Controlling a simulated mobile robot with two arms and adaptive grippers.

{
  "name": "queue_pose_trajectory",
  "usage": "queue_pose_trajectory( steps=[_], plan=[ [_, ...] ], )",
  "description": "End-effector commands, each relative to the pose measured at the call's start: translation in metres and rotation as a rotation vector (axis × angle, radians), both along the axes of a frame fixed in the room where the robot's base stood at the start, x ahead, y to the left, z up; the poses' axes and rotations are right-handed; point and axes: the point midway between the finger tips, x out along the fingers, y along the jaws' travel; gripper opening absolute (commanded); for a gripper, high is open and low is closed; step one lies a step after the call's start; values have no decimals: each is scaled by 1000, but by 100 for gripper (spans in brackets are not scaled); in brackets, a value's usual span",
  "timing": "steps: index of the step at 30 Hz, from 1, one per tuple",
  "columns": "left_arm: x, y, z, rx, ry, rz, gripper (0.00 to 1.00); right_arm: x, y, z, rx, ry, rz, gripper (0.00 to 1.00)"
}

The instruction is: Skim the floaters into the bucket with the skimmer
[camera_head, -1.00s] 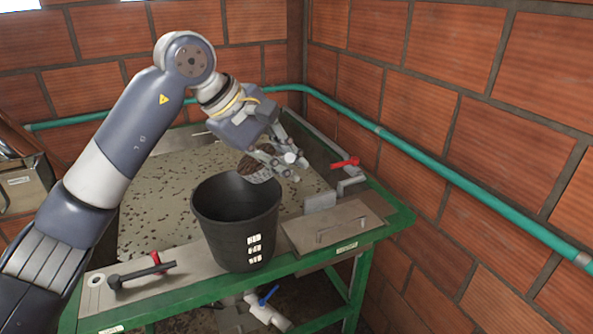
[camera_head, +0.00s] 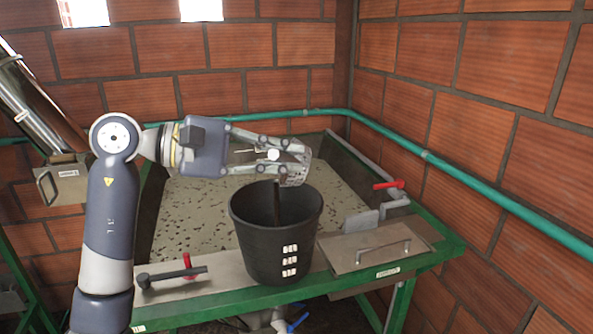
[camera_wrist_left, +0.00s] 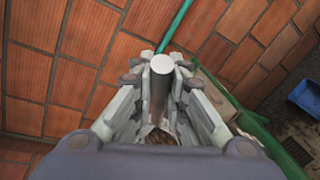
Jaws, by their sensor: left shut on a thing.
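My left gripper (camera_head: 275,155) is shut on the skimmer's handle, a pale metal cylinder (camera_wrist_left: 160,80) between the fingers in the left wrist view. The skimmer's mesh head (camera_head: 296,170) is tilted on its side above the black bucket (camera_head: 262,243). A dark narrow strip (camera_head: 277,203) shows between the skimmer and the bucket's inside; I cannot tell if it is falling matter. Some brown matter (camera_wrist_left: 160,137) shows low between the fingers in the wrist view. Dark floaters (camera_head: 200,215) are scattered over the murky tank water. The bucket stands upright at the tank's front edge. My right gripper is not in view.
The tank has a green frame (camera_head: 340,283). A metal plate with a handle (camera_head: 375,250) lies right of the bucket, with a red-handled valve (camera_head: 388,185) behind it. A black lever (camera_head: 178,273) is at front left. Brick walls and a green pipe (camera_head: 470,182) border the tank.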

Motion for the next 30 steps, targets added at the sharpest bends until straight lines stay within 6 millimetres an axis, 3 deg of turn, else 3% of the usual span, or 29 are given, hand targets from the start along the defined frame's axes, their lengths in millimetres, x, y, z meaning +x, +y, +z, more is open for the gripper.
queue_pose_trajectory(
  steps=[1, 30],
  plan=[
    [-1, 4, -6, -43, -6, -2, 0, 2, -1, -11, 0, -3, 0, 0],
    [-7, 47, -18, -388, -62, -1, 0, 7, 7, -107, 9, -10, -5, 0]
  ],
)
